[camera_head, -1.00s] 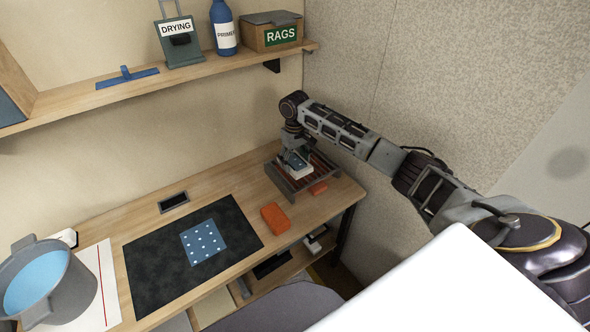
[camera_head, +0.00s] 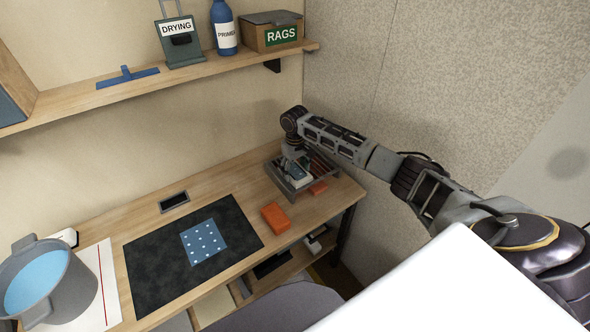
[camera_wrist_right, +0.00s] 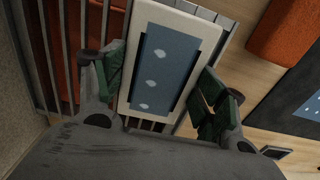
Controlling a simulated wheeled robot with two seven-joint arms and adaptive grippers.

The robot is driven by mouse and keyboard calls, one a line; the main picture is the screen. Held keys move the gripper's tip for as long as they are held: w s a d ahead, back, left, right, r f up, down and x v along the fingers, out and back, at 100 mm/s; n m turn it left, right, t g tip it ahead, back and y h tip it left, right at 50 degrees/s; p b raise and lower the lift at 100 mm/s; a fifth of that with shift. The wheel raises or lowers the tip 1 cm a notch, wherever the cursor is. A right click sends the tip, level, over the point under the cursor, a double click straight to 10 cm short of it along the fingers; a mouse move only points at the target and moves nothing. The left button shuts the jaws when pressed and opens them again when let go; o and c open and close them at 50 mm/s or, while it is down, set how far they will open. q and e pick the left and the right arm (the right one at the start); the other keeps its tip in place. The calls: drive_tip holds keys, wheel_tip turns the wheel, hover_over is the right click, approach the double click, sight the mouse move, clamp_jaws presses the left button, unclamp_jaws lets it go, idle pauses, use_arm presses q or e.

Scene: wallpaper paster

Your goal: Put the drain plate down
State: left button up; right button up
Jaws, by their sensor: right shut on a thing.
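The drain plate, a pale slab with a blue white-dotted face, shows in the head view (camera_head: 301,181) at the slatted rack on the bench's right end. In the right wrist view the plate (camera_wrist_right: 178,22) lies lengthwise between the green finger pads. My right gripper (camera_head: 296,171) is shut on it; its fingers (camera_wrist_right: 160,88) flank the plate's two long sides. The plate is over the rack's bars (camera_wrist_right: 52,55); I cannot tell whether it touches them. My left gripper is not in view.
The slatted rack (camera_head: 273,177) stands near the wall. A dark mat (camera_head: 150,262) bears a blue dotted sheet (camera_head: 204,241). A grey bucket (camera_head: 62,290) is at far left. A shelf (camera_head: 215,63) runs above the bench.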

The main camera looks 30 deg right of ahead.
sight(295, 171)
drive_tip(key=o, duration=1.1)
drive_tip(key=shift+f, duration=0.1)
wheel_tip(295, 171, up, 12)
drive_tip(key=shift+r, duration=0.15)
idle(1.0)
